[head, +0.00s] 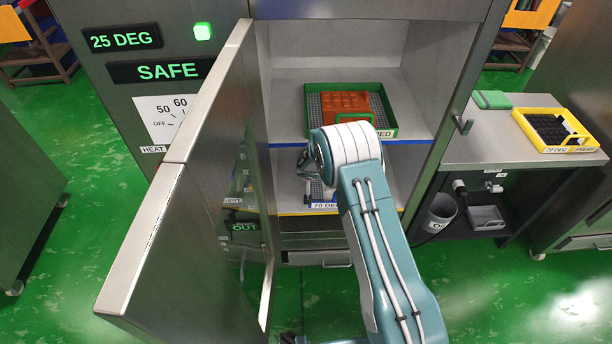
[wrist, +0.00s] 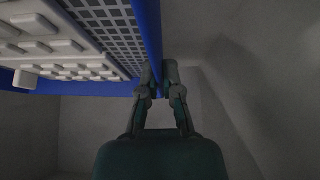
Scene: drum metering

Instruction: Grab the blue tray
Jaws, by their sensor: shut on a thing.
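The blue tray (wrist: 148,35) fills the upper left of the wrist view, with a blue rim, a grey mesh floor and rows of pale blocks on it. My gripper (wrist: 158,78) is shut on the tray's rim, one finger on each side of it. In the head view, my arm hides most of the tray and my fingers. A little grey mesh and a label reading 76 DEG (head: 324,206) show beside my arm on the lower shelf of the open cabinet.
A green tray (head: 391,112) with an orange-brown block sits on the upper shelf (head: 412,120). The cabinet door (head: 200,190) stands open at left. At right, a bench (head: 480,148) holds a yellow tray (head: 525,123) and a green pad (head: 492,99). A bin (head: 438,213) stands below.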

